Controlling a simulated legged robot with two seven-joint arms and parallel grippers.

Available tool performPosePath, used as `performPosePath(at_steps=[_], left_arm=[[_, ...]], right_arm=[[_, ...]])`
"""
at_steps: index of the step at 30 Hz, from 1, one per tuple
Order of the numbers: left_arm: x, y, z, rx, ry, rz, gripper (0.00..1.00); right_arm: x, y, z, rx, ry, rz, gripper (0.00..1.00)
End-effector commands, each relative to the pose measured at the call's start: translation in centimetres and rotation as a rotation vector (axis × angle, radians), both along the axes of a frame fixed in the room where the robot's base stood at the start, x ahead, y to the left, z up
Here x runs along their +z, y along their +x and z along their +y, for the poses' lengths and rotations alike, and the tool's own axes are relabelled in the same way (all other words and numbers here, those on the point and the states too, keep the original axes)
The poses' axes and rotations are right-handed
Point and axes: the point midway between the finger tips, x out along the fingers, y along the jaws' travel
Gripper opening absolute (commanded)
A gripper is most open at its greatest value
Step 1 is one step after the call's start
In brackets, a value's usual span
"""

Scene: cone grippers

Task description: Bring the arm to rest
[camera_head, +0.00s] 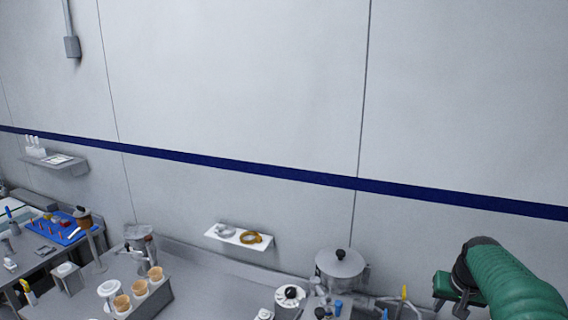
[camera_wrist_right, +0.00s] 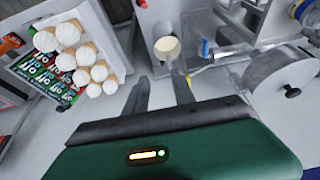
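My right arm (camera_head: 512,285), in a green sleeve, comes in at the lower right of the head view, above the worktop. Its gripper (camera_head: 458,296) is partly cut off by the bottom edge there. In the right wrist view the two dark fingers of the right gripper (camera_wrist_right: 162,88) stand apart with only grey worktop between them, so it is open and empty. A pale round cup (camera_wrist_right: 167,47) lies beyond the fingertips, apart from them as far as I can tell. My left arm and gripper are not in view.
A lidded pot (camera_head: 341,268) stands left of my right arm. Several white-topped cones (camera_wrist_right: 75,62) stand at left in the wrist view.

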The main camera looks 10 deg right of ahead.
Motion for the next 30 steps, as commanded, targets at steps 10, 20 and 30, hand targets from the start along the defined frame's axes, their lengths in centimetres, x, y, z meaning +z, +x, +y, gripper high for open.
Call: performPosePath(at_steps=[10,20,30], left_arm=[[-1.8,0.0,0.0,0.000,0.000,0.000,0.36],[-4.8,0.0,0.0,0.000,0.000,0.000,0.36],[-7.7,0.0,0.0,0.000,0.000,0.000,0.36]], right_arm=[[-4.8,-1.6,6.5,0.084,0.025,0.026,0.31],[-12.8,-7.1,17.0,0.254,0.047,0.079,0.31],[-21.7,-18.6,26.9,0.493,0.038,0.150,0.31]])
